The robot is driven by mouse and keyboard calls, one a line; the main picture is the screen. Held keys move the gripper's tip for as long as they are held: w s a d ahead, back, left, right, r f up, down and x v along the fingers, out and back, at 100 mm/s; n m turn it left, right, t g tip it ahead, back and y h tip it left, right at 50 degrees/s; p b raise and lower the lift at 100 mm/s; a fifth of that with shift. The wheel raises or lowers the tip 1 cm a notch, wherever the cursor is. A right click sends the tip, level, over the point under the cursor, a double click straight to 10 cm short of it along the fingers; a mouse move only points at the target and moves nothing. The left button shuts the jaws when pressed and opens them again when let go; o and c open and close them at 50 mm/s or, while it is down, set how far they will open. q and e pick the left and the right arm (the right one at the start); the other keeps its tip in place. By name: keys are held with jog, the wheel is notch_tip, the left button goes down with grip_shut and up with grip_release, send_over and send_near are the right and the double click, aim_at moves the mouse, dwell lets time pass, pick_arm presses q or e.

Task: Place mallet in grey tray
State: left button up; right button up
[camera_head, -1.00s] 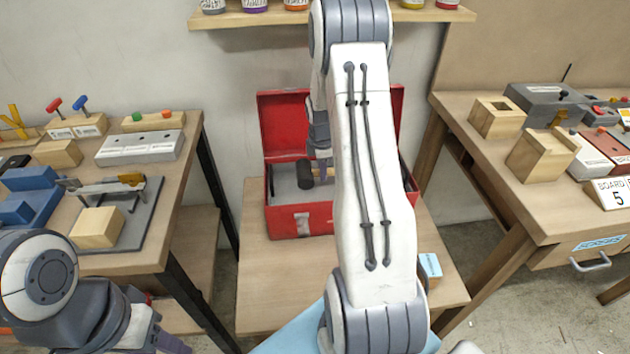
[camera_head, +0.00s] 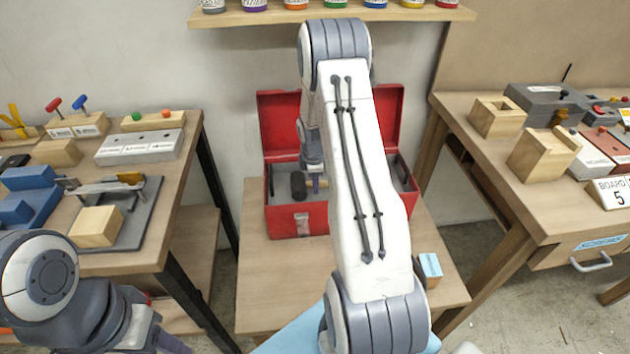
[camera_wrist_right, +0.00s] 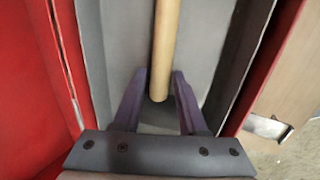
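The mallet (camera_head: 299,186) has a dark head and a pale wooden handle. It lies inside the open red toolbox, over its grey interior, which I take as the grey tray (camera_head: 281,190). In the right wrist view the handle (camera_wrist_right: 165,45) runs away over the grey floor (camera_wrist_right: 122,35). My right gripper (camera_head: 314,182) is low in the toolbox at the handle. In the wrist view its purple fingers (camera_wrist_right: 160,78) stand apart on either side of the handle's end, with a small gap at left. My left arm shows at lower left; its fingertips are hidden.
The red toolbox (camera_head: 300,221) stands on a low wooden table (camera_head: 270,270), its lid raised at the back. Side tables with blocks and boards stand left (camera_head: 150,210) and right (camera_head: 480,180). A shelf (camera_head: 330,16) with jars hangs above. A small blue-topped block (camera_head: 430,266) sits right of my forearm.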

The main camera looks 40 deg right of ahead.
jog(key=shift+o, duration=0.6)
jog(key=shift+r, duration=0.3)
notch_tip(320, 180, up, 10)
jog(key=s+a+p, duration=0.1)
jog(key=s+a, duration=0.1)
jog(key=s+a+r+m+y, duration=0.1)
jog(key=s+a+r, duration=0.15)
jog(key=a, duration=0.65)
jog(key=s+a+r, duration=0.2)
jog(key=a+r, duration=0.2)
jog(key=a, duration=0.5)
jog(key=s+a+r+m+y, duration=0.1)
jog(key=s+a+r, duration=0.15)
jog(key=a, duration=0.55)
jog(key=s+a+r+m, duration=0.1)
jog(key=s+a, duration=0.4)
jog(key=s, duration=0.4)
jog(key=s+a+r+m+g, duration=0.1)
jog(key=s+a, duration=0.4)
jog(key=s, duration=0.5)
jog(key=shift+g+y, duration=0.3)
